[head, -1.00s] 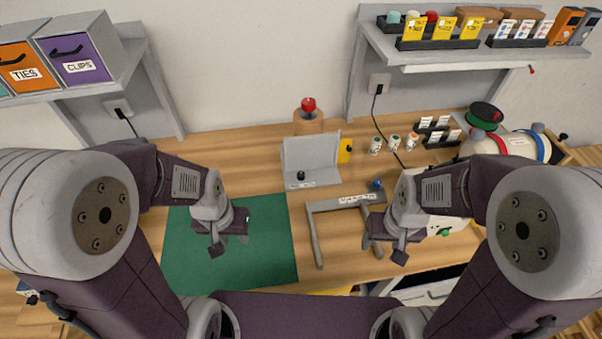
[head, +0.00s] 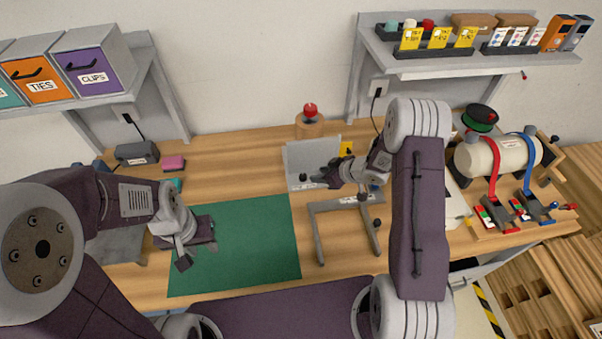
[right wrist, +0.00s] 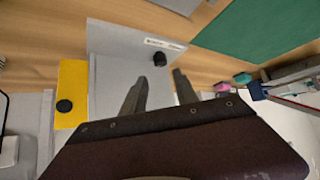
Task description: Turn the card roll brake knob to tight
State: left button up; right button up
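A black knob (head: 303,177) sits on a light-grey bracket (head: 299,156) at the table's middle, by a small label I cannot read. The knob (right wrist: 160,59) also shows in the right wrist view, just beyond the fingertips. A yellow panel (head: 346,148) with another black knob stands at the bracket's right side; it shows in the right wrist view (right wrist: 72,88). I cannot tell which knob is the card roll brake. My right gripper (head: 320,177) is open and empty above the bracket, its fingers (right wrist: 159,76) apart. My left gripper (head: 205,238) hangs over the green mat; its fingers are unclear.
The green mat (head: 240,250) lies left of a grey frame (head: 345,205). A red button (head: 310,110) on a wooden block stands behind the bracket. A cream cylinder (head: 512,153) with red and blue straps lies at right. Shelves (head: 470,62) hang above. The mat is mostly clear.

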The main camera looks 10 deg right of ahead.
aim_at(303, 176)
jog(key=p+x, duration=0.1)
jog(key=x, duration=0.8)
jog(key=shift+a, duration=0.1)
grip_shut()
